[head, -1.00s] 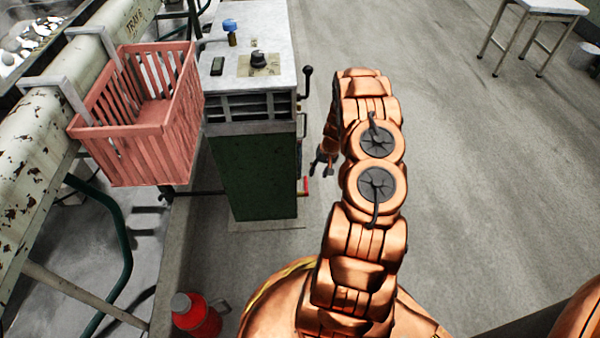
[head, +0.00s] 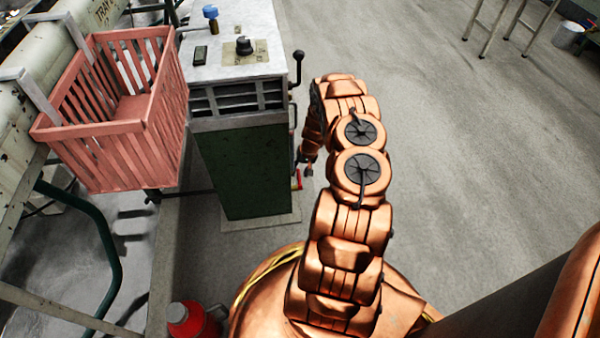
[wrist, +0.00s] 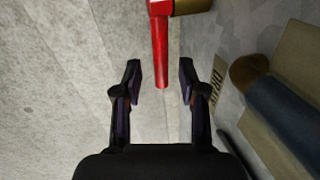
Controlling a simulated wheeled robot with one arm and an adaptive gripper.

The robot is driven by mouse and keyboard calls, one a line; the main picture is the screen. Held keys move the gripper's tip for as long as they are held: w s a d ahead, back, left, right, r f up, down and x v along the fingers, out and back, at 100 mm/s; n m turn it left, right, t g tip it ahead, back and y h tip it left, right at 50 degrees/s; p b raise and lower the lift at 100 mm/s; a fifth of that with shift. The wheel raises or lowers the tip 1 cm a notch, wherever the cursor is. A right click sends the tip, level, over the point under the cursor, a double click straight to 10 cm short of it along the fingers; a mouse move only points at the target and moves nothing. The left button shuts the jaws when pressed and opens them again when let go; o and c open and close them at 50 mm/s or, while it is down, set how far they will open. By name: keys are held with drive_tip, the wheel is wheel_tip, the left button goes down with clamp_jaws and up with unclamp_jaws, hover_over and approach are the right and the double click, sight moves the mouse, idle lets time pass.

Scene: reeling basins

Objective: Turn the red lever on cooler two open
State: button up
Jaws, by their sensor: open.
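The red lever (wrist: 160,58) shows in the wrist view, attached to a brass-coloured fitting (wrist: 190,5) at the top. Its free end points down between the fingertips of my gripper (wrist: 161,75). My gripper is open, with a finger on each side of the lever and a gap on both sides. In the head view the lever (head: 299,179) is a small red piece low on the right side of the green cabinet (head: 245,170). My gripper (head: 304,168) is beside it there, partly hidden by my arm.
A pink slatted basket (head: 90,150) hangs left of the cabinet. The cabinet top carries a black knob (head: 244,46), and a black-handled lever (head: 298,62) stands on its right side. A red can (head: 187,318) sits on the floor. The floor (head: 430,120) to the right is clear.

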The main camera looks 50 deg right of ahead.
drive_tip(key=shift+c, duration=0.2)
clamp_jaws()
idle(0.6)
